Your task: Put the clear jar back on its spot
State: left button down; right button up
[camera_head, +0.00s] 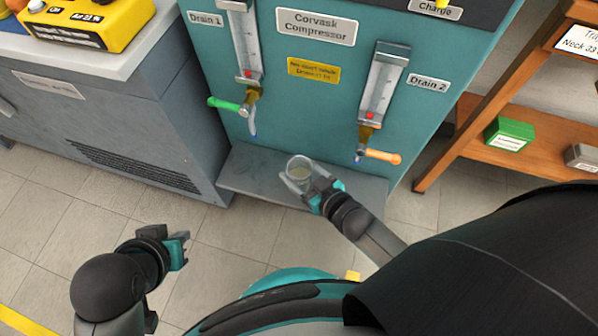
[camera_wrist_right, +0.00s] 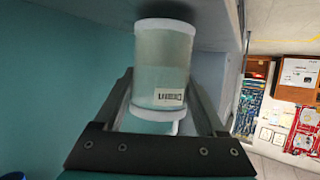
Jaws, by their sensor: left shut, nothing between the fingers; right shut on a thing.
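The clear jar (camera_head: 299,170) is over the grey shelf (camera_head: 250,178) at the foot of the teal compressor. In the right wrist view the jar (camera_wrist_right: 162,65) looks cloudy, with pale rims and a small printed label. My right gripper (camera_head: 303,187) is shut on the jar, one finger on each side. I cannot tell if the jar's base touches the shelf. My left gripper (camera_head: 184,250) is shut and empty, over the floor at lower left, well away from the jar. No marked spot for the jar can be made out.
Above the shelf hang the Drain 1 valve with a green handle (camera_head: 224,104) and the Drain 2 valve with an orange handle (camera_head: 382,156). A grey cabinet (camera_head: 130,130) stands left. A wooden rack (camera_head: 520,155) with a green box (camera_head: 508,135) stands right.

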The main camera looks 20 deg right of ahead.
jog(key=shift+f+b, duration=0.3)
jog(key=shift+f, duration=0.1)
dwell(0.5)
jog(key=o, duration=1.5)
